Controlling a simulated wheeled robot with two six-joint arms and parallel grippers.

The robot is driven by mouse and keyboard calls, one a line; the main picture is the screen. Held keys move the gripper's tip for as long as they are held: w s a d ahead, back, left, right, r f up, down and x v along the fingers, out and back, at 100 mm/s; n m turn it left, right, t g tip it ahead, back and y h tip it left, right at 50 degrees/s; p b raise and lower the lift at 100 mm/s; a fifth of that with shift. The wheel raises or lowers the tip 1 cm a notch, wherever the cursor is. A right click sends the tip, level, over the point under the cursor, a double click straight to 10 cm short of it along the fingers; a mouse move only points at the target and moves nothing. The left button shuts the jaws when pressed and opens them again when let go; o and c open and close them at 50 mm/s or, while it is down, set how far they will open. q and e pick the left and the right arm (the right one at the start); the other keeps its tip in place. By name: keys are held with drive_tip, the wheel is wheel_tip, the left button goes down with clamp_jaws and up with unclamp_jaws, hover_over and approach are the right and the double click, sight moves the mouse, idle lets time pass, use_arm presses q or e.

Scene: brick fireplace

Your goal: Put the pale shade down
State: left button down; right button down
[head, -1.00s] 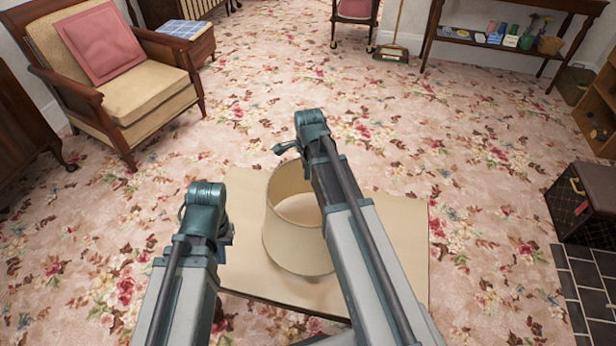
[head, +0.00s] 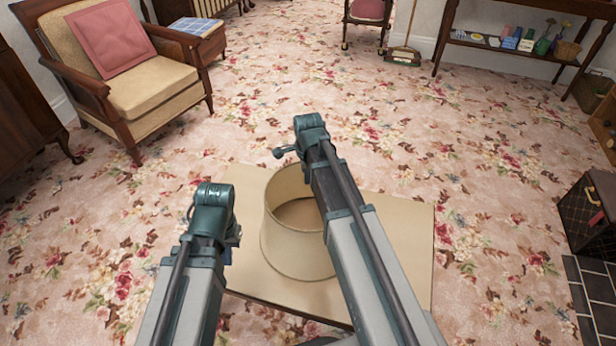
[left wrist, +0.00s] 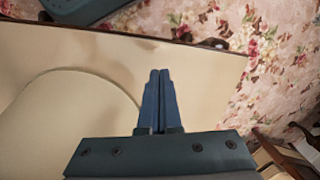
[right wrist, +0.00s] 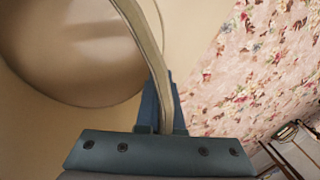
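The pale shade (head: 290,248) is a cream, tapered lampshade, standing roughly upright over the cream tabletop (head: 400,240). Its open top faces up; I cannot tell whether its lower rim touches the surface. My right gripper (right wrist: 164,102) has the shade's wall (right wrist: 150,45) between its fingers and is shut on it; in the head view those fingers are hidden behind my arm. My left gripper (left wrist: 160,100) is shut and empty, with its fingers together. It is to the left of the shade, over the tabletop's left part.
Tabletop to the right of the shade is bare. A wooden armchair (head: 150,90) with a pink cushion stands at the upper left. A shelf table (head: 500,52) with small items is at the upper right, and a dark case (head: 592,215) at the right. Flowered carpet (head: 340,95) lies between.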

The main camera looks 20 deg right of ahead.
drive_tip(key=c, duration=1.1)
unclamp_jaws()
drive_tip(key=shift+f, duration=0.1)
drive_tip(key=shift+o, duration=0.2)
wheel_tip(320, 180, up, 12)
drive_tip(key=s+p, duration=0.2)
drive_tip(key=p, duration=1)
drive_tip(key=s+a+n+g, duration=0.2)
drive_tip(key=s+a+n, duration=1.3)
drive_tip(key=n, duration=0.9)
drive_tip(key=s, duration=0.3)
drive_tip(key=shift+h, duration=0.4)
wheel_tip(320, 180, up, 15)
drive_tip(key=p, duration=1.5)
